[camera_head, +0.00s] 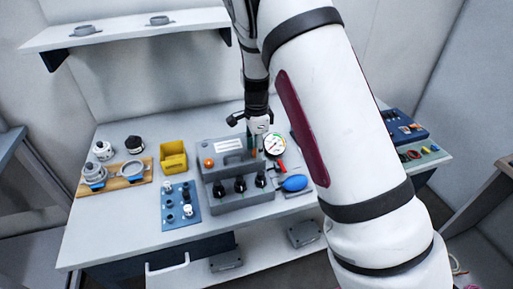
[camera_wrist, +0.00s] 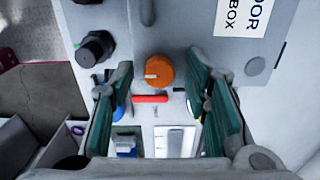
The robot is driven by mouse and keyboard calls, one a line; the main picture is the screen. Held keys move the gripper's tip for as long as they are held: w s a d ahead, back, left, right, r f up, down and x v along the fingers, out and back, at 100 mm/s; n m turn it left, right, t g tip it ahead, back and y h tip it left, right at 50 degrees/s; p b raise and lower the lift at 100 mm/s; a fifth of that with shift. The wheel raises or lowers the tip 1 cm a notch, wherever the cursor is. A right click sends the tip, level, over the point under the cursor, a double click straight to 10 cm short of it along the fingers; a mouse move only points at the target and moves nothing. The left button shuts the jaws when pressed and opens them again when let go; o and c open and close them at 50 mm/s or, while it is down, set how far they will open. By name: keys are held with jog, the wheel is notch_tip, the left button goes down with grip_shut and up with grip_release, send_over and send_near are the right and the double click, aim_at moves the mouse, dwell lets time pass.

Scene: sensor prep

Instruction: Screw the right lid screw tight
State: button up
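The right lid screw (camera_wrist: 159,72) is a round orange head with a pale slot, at the end of the grey sensor box (camera_wrist: 198,57) in the wrist view. In the head view my gripper (camera_head: 259,147) points down over the right end of the box (camera_head: 218,176) and largely hides this screw. In the wrist view my gripper (camera_wrist: 160,80) has its green-padded fingers apart, one on each side of the screw, with visible gaps. I cannot tell its exact height above the screw. The left lid screw (camera_head: 208,163) is orange and sits at the box's left end.
Black knobs (camera_head: 240,185) line the box's front. A gauge (camera_head: 274,146), a red-handled item (camera_head: 281,166) and a blue bulb (camera_head: 294,183) lie close to its right. A blue plate (camera_head: 169,212), yellow bin (camera_head: 173,158) and wooden board (camera_head: 116,183) stand left. The table's front left is clear.

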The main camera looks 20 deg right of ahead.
notch_tip(320, 180, up, 12)
dwell(0.6)
jog(key=s+r+n+t+y, duration=0.1)
jog(key=s+r+n+t, duration=0.1)
jog(key=s+r+n, duration=0.9)
jog(key=s+r+n+t+h, duration=0.1)
jog(key=s+n, duration=0.6)
jog(key=s, duration=1.4)
jog(key=shift+s+d+r+t, duration=0.2)
jog(key=shift+r+t, duration=0.25)
jog(key=shift+t, duration=0.45)
